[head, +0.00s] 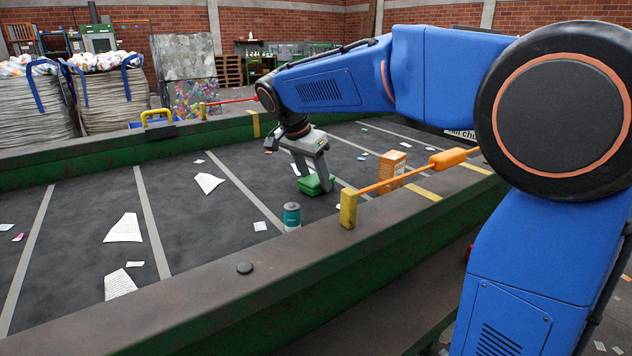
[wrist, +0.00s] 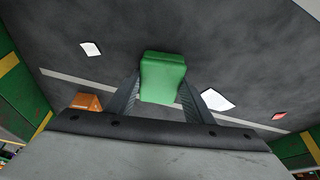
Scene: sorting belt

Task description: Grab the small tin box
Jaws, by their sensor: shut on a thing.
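A small green box (head: 316,183), which looks like the tin box, is at my gripper (head: 312,178) low over the dark belt in the head view. In the wrist view the green box (wrist: 163,78) sits between the two fingers of my gripper (wrist: 160,92), which are shut on it. I cannot tell whether the box touches the belt. The fingers partly cover its sides.
A teal can with a pale lid (head: 292,216) stands on the belt (head: 190,240) nearby. An orange lever (head: 400,180) crosses near the belt's edge. Paper scraps lie around.

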